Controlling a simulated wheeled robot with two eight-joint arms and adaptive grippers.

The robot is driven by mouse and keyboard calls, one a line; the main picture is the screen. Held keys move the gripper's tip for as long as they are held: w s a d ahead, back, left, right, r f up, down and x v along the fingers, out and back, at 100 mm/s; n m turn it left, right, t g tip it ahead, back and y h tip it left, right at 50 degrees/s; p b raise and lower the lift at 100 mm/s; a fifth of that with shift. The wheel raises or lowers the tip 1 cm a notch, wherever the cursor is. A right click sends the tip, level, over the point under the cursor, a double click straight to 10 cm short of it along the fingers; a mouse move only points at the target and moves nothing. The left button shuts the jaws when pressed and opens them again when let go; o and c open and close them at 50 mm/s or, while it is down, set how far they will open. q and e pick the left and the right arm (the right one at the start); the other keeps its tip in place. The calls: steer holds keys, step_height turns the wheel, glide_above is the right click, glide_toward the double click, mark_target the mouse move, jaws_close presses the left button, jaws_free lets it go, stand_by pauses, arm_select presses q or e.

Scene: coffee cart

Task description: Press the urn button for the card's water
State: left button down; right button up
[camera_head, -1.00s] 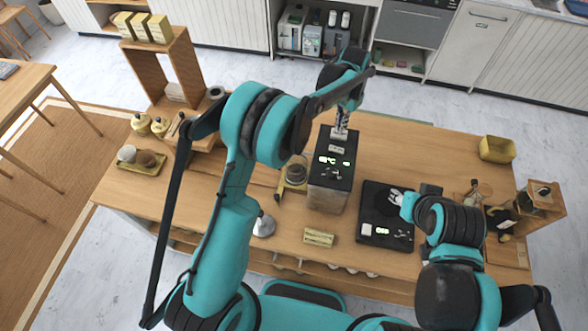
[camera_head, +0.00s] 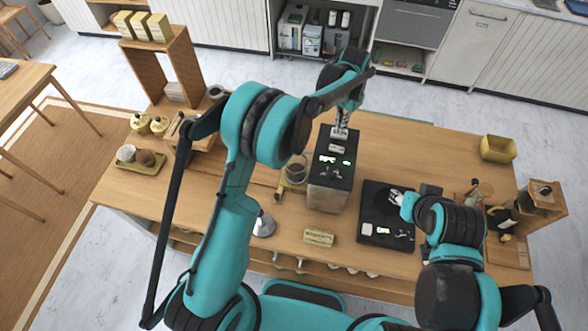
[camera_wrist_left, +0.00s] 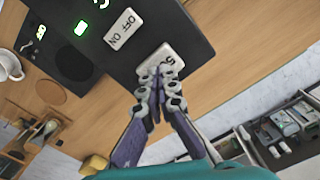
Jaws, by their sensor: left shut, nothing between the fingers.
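The urn (camera_head: 329,185) is a box with a dark top and lit readouts, standing mid-counter. At its far end is a pale button (camera_head: 340,132). It also shows in the left wrist view (camera_wrist_left: 163,62), with its label partly hidden by my fingers. My left gripper (camera_wrist_left: 163,78) is shut and empty, with its tips at the button; I cannot tell whether they press it.
A glass vessel (camera_head: 296,170) stands left of the urn. A yellow bin (camera_head: 498,149) sits at the back right, with bottles and a wooden stand (camera_head: 542,196) near the right end. A tray with cups (camera_head: 142,162) is at the left. The counter behind the scale is clear.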

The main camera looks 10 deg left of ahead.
arm_select(q)
steer(key=shift+f+b, duration=0.65)
steer(key=shift+f, duration=0.25)
steer(key=shift+r, duration=0.1)
steer(key=shift+r+p, duration=0.65)
steer(key=shift+r, duration=0.5)
steer(key=shift+f+b, duration=1)
steer(key=shift+f, duration=0.25)
stand_by(0.8)
steer(key=shift+r, duration=0.15)
steer(key=shift+r+p, duration=0.65)
steer(key=shift+r, duration=0.45)
stand_by(1.1)
